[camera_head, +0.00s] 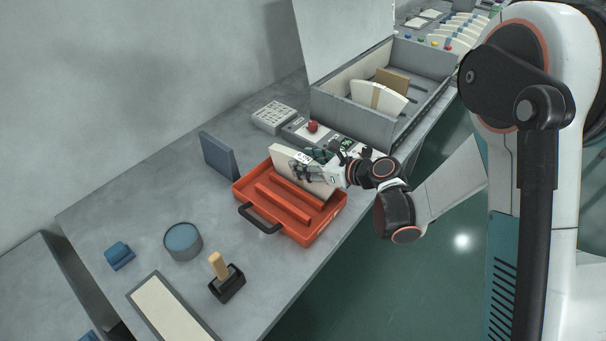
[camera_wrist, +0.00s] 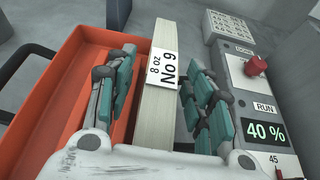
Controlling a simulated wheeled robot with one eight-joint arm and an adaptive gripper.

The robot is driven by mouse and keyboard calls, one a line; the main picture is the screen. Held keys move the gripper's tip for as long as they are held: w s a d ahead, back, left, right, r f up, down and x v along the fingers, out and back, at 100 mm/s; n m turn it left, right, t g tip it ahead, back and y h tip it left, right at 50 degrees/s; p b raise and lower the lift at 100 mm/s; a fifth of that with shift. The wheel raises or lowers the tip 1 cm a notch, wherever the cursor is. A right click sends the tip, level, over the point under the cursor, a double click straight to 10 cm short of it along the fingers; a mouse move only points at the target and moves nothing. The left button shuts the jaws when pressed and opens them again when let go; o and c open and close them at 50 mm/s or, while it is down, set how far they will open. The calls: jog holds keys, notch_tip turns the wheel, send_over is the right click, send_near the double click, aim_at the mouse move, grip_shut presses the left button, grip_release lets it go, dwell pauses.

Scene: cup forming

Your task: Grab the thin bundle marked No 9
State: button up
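The thin cream bundle (camera_wrist: 156,95) carries a white label reading "8 oz No 9" in the wrist view. It stands on edge along the right side of an orange tray (camera_wrist: 50,80). In the head view the bundle (camera_head: 287,160) rises upright from the far part of the orange tray (camera_head: 245,188), partly hidden by my gripper. My gripper (camera_wrist: 152,85) has one green-padded finger on each side of the bundle.
A grey bin (camera_head: 335,118) with cream and brown sheets stands beyond. A blue-grey plate (camera_head: 219,156), round tin (camera_head: 183,242) and stamp (camera_head: 226,278) are nearby.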

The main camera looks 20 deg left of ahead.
grip_shut()
jog(key=shift+r, duration=0.1)
